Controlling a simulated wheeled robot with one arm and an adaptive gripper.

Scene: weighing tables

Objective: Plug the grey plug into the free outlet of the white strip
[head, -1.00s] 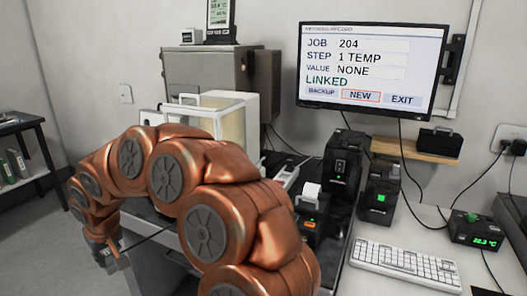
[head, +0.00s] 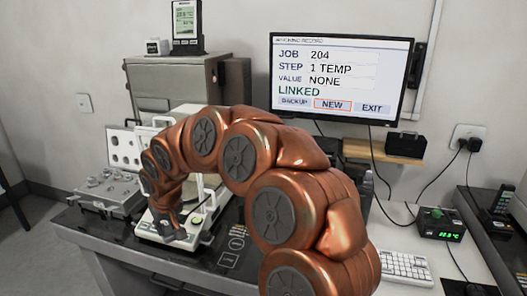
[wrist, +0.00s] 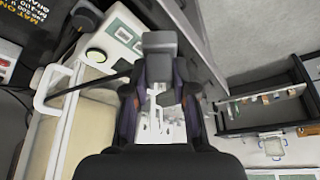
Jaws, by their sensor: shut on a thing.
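My gripper (wrist: 160,95) is shut on the grey plug (wrist: 160,43), which shows as a grey block at the fingertips in the wrist view. A dark cable (wrist: 80,88) runs off to the left there. In the head view my gripper (head: 168,228) hangs at the end of the bent copper arm, in front of the white balance (head: 150,229); the plug cannot be made out there. The white strip and its free outlet cannot be made out in either view now; my arm covers much of the table's middle.
An open case of weights (head: 108,190) stands left of the balance and also shows in the wrist view (wrist: 265,97). A grey cabinet (head: 170,90) stands behind. At right are a monitor (head: 340,75), a keyboard (head: 405,268) and a wall outlet (head: 468,137) with black plugs and cables.

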